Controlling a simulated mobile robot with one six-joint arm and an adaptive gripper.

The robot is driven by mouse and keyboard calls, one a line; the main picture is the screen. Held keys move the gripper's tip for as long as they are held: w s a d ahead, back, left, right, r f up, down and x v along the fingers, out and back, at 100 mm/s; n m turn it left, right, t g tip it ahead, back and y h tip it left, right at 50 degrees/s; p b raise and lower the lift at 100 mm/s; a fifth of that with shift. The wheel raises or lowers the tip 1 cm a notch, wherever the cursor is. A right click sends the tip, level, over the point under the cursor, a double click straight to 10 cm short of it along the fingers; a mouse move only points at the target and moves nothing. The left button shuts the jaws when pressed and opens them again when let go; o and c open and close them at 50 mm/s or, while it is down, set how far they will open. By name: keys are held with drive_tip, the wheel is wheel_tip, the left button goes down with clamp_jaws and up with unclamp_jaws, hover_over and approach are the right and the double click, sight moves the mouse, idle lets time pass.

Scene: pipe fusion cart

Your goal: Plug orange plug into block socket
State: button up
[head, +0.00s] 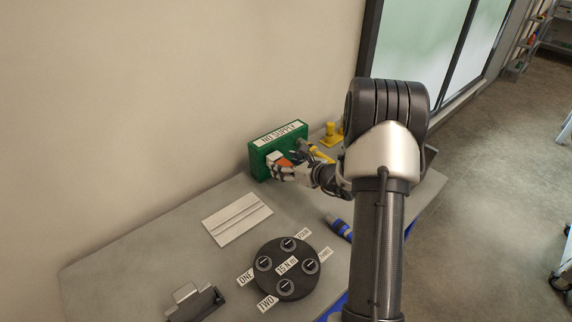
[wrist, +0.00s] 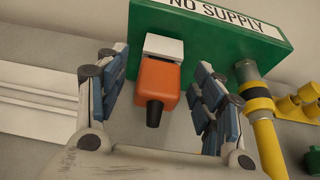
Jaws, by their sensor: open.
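The orange plug (wrist: 155,82) has a dark cable end pointing toward the wrist camera. Its far end meets the white socket (wrist: 164,47) on the green block (wrist: 215,45); how deep it sits I cannot tell. The block (head: 262,160) stands against the wall, labelled NO SUPPLY. My gripper (wrist: 160,74) is open, with one finger on each side of the plug and visible gaps between. In the head view my gripper (head: 279,168) is at the block's front and the plug (head: 284,162) is partly hidden.
A yellow fitting with a grey collar (wrist: 263,130) joins the block at the right. Yellow parts (head: 331,134) stand beyond it.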

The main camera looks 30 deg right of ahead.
drive_tip(key=v, duration=1.2)
